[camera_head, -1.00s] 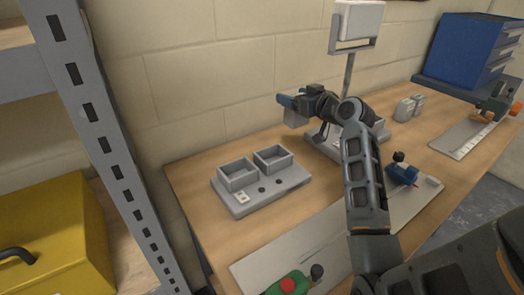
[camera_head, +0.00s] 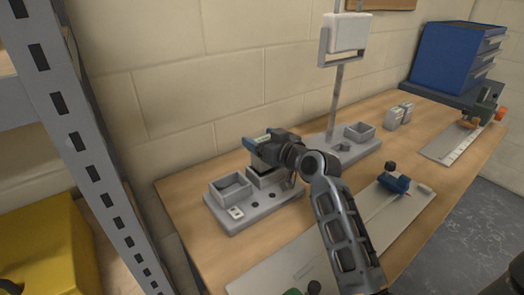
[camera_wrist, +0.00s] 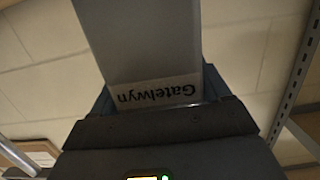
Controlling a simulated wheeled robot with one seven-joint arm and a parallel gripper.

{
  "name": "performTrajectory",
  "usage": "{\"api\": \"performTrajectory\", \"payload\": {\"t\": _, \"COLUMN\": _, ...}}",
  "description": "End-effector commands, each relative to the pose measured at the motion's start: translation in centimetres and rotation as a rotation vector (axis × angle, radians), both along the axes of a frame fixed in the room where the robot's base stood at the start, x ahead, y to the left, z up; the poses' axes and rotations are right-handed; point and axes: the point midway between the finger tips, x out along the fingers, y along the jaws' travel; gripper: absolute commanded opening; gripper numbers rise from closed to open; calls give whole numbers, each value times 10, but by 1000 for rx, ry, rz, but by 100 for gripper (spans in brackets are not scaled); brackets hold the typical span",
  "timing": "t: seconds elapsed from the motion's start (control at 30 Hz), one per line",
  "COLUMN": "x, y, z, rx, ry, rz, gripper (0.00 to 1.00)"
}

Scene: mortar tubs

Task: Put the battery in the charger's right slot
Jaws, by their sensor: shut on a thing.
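My gripper (camera_head: 258,148) is shut on the battery, a light grey block (camera_wrist: 140,45) that fills the middle of the wrist view, with the name "Gatelwyn" upside down on it. In the head view my gripper is over the right slot (camera_head: 262,180) of the nearer grey charger (camera_head: 240,222), and its body hides most of the battery. I cannot tell whether the battery's lower end is inside the slot or just above it. The left slot (camera_head: 230,185) of this charger looks empty.
A second grey base (camera_head: 368,148) with a slot box stands behind my arm. Small grey blocks (camera_head: 397,115), a blue tool (camera_head: 393,180) on a pale mat, and a blue drawer cabinet (camera_head: 455,55) are to the right. A shelf post (camera_head: 90,150) rises at left.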

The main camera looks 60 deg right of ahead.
Motion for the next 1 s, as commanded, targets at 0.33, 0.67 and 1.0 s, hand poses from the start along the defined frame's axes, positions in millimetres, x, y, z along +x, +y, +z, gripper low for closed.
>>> {"api": "performTrajectory", "payload": {"t": 0.33, "x": 0, "y": -1, "z": -39, "rx": -1, "ry": -2, "rz": -1, "gripper": 21}}
{"api": "performTrajectory", "payload": {"t": 0.67, "x": 0, "y": -1, "z": -39, "rx": -1, "ry": -3, "rz": -1, "gripper": 21}}
{"api": "performTrajectory", "payload": {"t": 1.0, "x": 0, "y": 0, "z": -41, "rx": 0, "ry": -1, "rz": 0, "gripper": 100}}
